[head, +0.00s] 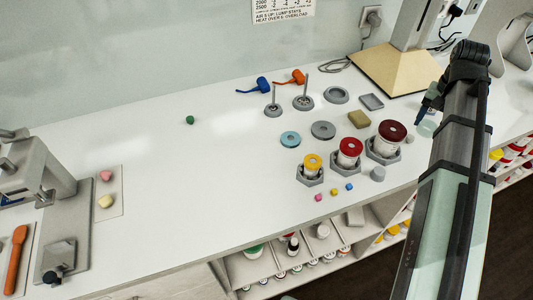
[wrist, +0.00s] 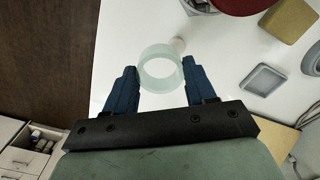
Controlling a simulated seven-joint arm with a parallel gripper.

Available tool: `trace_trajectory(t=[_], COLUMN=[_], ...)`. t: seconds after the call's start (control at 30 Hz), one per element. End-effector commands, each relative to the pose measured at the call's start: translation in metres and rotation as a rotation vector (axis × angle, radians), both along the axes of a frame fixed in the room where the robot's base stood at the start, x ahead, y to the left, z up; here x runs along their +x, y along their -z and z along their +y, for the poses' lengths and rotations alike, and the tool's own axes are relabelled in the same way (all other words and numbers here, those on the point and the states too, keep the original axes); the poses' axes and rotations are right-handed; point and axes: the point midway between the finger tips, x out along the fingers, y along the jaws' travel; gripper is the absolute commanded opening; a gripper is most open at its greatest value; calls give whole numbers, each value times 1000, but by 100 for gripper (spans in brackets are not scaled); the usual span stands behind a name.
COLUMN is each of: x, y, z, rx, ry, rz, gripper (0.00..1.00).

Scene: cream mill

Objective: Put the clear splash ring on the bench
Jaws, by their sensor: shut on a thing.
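The clear splash ring is a pale green, see-through ring. In the wrist view the ring (wrist: 157,51) sits between the two blue fingers of my gripper (wrist: 160,76), with a finger against each side. In the head view the ring (head: 427,129) shows just below my gripper (head: 430,106), near the right part of the white bench (head: 150,160). My gripper is shut on the ring. I cannot tell how high the ring is above the bench top. My arm hides part of the bench's right end.
Jars in grey hex holders, with a dark red lid (head: 392,131), a red lid (head: 350,147) and a yellow lid (head: 312,160), stand left of my gripper. A tan block (head: 359,119) and grey tray (head: 371,101) lie behind. The bench's left middle is mostly clear.

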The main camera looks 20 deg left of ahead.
Motion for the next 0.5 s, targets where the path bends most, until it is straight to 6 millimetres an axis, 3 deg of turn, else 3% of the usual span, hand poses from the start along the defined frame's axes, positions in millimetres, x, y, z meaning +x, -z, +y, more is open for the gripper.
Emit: trace_trajectory(t=[0.03,0.17,0.5], x=[12,28,21], y=[-9,-26,-24], z=[0,0,60], rx=[0,0,0], ry=[25,96,7], rz=[-1,0,1], gripper=[27,27,27])
